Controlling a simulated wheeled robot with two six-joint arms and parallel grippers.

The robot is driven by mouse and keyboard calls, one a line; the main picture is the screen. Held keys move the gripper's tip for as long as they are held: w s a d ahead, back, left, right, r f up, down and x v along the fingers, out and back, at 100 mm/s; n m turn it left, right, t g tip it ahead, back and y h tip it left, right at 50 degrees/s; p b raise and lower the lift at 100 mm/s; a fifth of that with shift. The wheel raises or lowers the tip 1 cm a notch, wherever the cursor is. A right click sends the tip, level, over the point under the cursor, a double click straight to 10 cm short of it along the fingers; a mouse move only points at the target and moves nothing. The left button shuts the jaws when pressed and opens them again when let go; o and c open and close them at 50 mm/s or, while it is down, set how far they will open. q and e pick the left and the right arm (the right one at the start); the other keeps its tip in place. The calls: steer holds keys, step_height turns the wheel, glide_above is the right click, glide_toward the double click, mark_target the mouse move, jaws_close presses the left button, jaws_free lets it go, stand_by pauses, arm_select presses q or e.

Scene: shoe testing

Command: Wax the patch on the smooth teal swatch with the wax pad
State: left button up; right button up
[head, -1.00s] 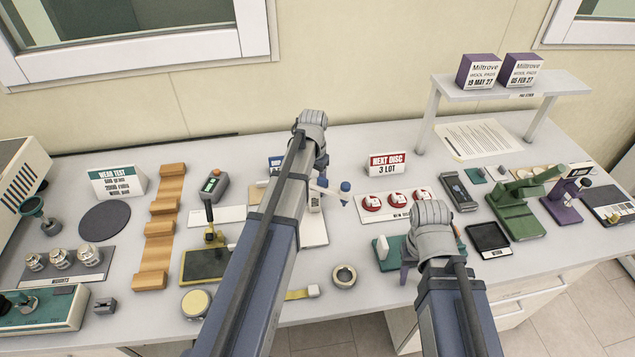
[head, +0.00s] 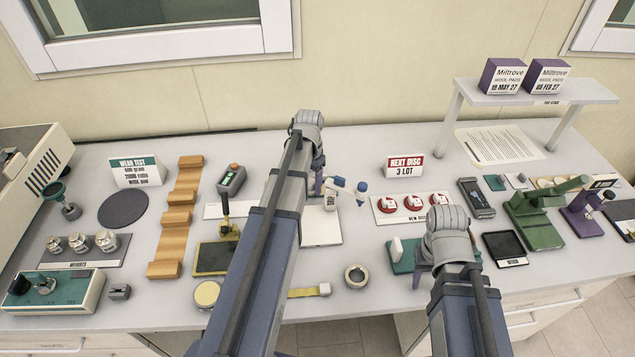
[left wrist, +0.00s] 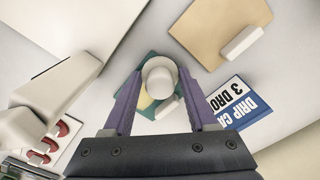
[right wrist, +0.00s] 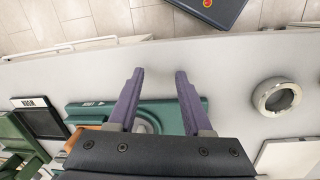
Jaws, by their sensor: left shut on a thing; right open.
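My left gripper (head: 318,184) is shut on a white, round-topped piece (left wrist: 160,74) that looks like the wax pad. In the left wrist view it is over the smooth teal swatch (left wrist: 151,58), which has a pale yellowish patch (left wrist: 143,101). The pad hides part of the swatch, and I cannot tell whether it touches the patch. A small white block (left wrist: 168,109) sits at the swatch's edge. My right gripper (right wrist: 160,72) is open and empty over a teal-green tray (right wrist: 85,113) near the bench's front edge.
A tan swatch (left wrist: 212,25) and a blue drip card sign (left wrist: 240,103) lie near the left gripper. A white-and-blue device (head: 345,186) stands just right of it.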

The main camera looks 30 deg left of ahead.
arm_select(q)
steer(key=shift+s+a, duration=0.2)
steer(key=shift+a, duration=0.15)
steer(key=shift+r+p, duration=0.6)
steer(key=shift+p, duration=0.05)
arm_select(e)
steer(key=shift+a+r, duration=0.1)
steer(key=shift+r, duration=0.5)
arm_select(q)
step_height(320, 180, up, 5)
steer(key=p, duration=0.4)
steer(key=shift+f+p, duration=0.1)
steer(key=shift+p, duration=0.25)
arm_select(e)
step_height(320, 180, up, 5)
steer(key=shift+f, duration=0.15)
arm_select(q)
step_height(320, 180, up, 3)
steer(key=p, duration=0.3)
arm_select(e)
step_height(320, 180, up, 3)
